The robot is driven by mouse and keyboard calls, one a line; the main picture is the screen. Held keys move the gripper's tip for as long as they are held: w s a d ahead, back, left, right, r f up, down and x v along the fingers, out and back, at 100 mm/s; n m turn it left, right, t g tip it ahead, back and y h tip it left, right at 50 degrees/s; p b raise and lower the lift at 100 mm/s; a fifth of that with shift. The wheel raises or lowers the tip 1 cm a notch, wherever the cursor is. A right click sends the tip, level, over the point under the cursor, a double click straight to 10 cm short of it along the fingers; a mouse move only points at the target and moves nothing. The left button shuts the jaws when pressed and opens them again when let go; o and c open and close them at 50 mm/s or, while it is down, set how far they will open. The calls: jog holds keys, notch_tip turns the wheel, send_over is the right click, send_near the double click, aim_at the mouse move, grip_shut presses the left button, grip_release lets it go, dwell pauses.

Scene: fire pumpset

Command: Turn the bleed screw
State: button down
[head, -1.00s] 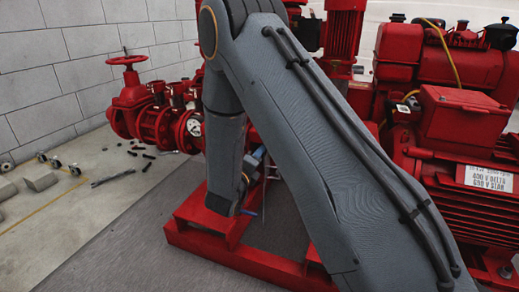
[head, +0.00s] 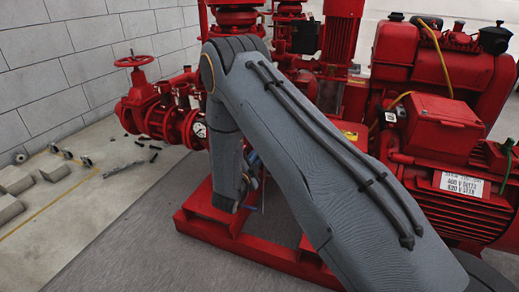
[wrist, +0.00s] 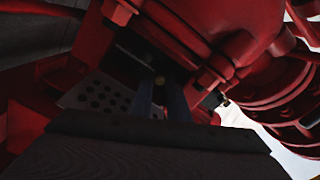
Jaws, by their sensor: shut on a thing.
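In the wrist view, a small brassy round piece, which looks like the bleed screw (wrist: 159,81), shows in the dark gap under the red pump casing (wrist: 225,35). My gripper (wrist: 160,90) reaches into that gap, with its two narrow blue-grey fingers on either side of the piece and shut on it. The contact itself is in deep shadow. In the head view, my grey arm covers most of the gripper. Only a little blue-grey shows beside the wrist, above the red base frame (head: 240,245). The screw is hidden there.
A red flange with bolts (wrist: 285,95) is close on the right in the wrist view, and a perforated plate (wrist: 98,97) lies left. In the head view, a red motor (head: 450,190) stands right and a handwheel valve (head: 135,85) left.

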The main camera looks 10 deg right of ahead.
jog(key=n+p, duration=0.3)
jog(key=n, duration=0.2)
dwell(0.5)
jog(key=c, duration=2)
grip_release()
jog(key=shift+p+v, duration=1.3)
jog(key=shift+v, duration=2.65)
